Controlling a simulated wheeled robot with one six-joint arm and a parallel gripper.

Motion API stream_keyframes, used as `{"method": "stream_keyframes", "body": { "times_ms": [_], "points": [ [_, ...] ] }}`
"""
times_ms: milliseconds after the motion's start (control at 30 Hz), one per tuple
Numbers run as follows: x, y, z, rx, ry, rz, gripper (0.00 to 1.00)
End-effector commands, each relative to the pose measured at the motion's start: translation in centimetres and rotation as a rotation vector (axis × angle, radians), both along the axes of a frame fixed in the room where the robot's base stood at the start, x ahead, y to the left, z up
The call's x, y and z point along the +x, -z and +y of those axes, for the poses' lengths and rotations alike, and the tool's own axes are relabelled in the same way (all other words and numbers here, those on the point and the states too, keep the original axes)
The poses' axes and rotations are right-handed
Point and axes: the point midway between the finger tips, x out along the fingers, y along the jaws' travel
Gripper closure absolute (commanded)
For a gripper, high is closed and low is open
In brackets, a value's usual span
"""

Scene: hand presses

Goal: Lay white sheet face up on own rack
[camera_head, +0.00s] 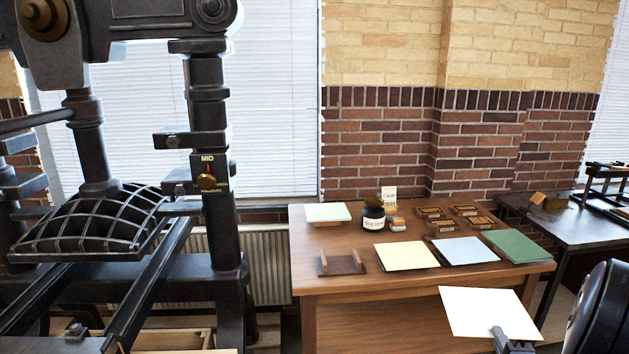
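A blank white sheet (488,310) hangs flat in the air in front of the wooden table, at the lower right. My gripper (503,338) is at the sheet's near edge and appears shut on it; only the grey tip of the gripper shows, at the bottom of the picture. The sheet's upper face has no visible print. I cannot tell which rack is the white sheet's own. A small brown wooden stand with two uprights (342,263) is on the table's left front.
The wooden table (375,290) carries cream (406,256), blue (465,250) and green (516,245) stacks, a pale pad (328,212), a dark jar (373,219) and several small wooden blocks. A black hand press (215,180) fills the left. A dark table (560,220) stands right.

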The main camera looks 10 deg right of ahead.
Motion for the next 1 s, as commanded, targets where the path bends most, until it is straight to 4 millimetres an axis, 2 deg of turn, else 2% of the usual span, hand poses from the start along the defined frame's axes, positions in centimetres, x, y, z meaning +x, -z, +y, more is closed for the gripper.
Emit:
{"method": "stream_keyframes", "body": {
  "times_ms": [367,533,800,1000],
  "points": [
    [3.2,1.6,4.0,0.001,-0.055,0.001,1.0],
    [4.9,2.7,6.7,0.003,-0.084,0.003,1.0],
    [8.0,5.9,14.1,0.003,-0.149,0.005,1.0],
    [9.0,8.5,19.9,0.001,-0.189,0.006,1.0]
  ]
}}
